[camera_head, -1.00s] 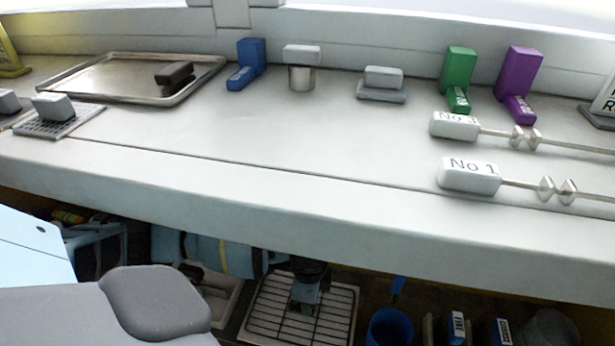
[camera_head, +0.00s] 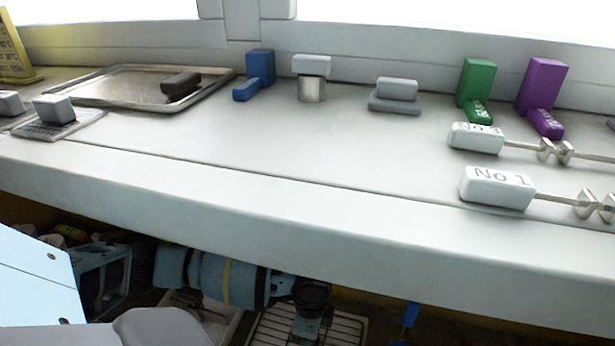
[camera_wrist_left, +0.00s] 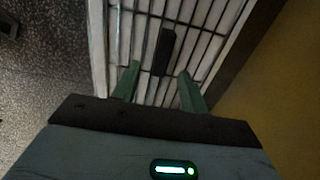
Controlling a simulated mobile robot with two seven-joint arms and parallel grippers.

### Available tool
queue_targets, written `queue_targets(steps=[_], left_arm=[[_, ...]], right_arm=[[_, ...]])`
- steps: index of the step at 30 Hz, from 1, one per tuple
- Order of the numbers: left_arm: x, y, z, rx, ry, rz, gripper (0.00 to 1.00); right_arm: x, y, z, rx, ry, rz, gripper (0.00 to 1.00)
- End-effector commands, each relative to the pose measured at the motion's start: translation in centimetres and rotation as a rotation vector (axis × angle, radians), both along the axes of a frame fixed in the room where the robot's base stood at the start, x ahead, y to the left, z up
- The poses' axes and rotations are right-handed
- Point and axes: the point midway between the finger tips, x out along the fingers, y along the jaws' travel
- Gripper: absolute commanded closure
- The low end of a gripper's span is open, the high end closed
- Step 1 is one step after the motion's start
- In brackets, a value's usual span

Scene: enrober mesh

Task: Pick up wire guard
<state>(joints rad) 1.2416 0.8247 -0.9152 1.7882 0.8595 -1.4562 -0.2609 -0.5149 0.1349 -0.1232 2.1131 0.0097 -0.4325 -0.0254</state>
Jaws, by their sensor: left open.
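The wire guard is a pale rack with dark-looking crossbars in the wrist view (camera_wrist_left: 208,42), with a black block-like handle (camera_wrist_left: 165,50) standing on it. In the head view the guard (camera_head: 345,330) lies below the counter and is cut off by the bottom edge. My left gripper (camera_wrist_left: 157,86) is open. Its two green fingers point at the guard, with the handle ahead of and roughly between the tips. No contact with the handle is visible. In the head view my left gripper (camera_head: 308,318) is over the guard, partly cut off. My right gripper is not in view.
The white counter (camera_head: 300,215) overhangs the guard and my left arm. It holds a metal tray (camera_head: 120,82), coloured blocks and two white-handled tools, the nearer marked No 1 (camera_head: 497,188). In the wrist view a yellowish surface (camera_wrist_left: 270,95) lies right of the guard and a dark speckled floor (camera_wrist_left: 45,75) left.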

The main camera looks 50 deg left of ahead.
Motion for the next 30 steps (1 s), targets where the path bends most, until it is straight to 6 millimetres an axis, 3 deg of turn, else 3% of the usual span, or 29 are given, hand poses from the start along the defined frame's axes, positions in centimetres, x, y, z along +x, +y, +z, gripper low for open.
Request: queue_targets(steps=[1, 6, 14, 24, 30], left_arm=[[-0.1, 0.2, -1.2, 0.001, 0.004, 0.0, 0.56], [0.0, 0.2, -3.1, 0.0, 0.002, -0.002, 0.56], [0.0, 0.3, -3.1, 0.001, -0.001, -0.001, 0.56], [0.0, 0.3, -3.1, 0.001, -0.001, -0.001, 1.0], [0.0, 0.2, -3.0, 0.0, -0.001, -0.001, 1.0]], right_arm=[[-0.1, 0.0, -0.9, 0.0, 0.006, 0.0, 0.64], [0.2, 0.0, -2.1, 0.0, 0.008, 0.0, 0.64], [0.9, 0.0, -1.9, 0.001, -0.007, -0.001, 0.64], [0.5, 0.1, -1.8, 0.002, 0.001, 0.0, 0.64], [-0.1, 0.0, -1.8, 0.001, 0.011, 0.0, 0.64]])
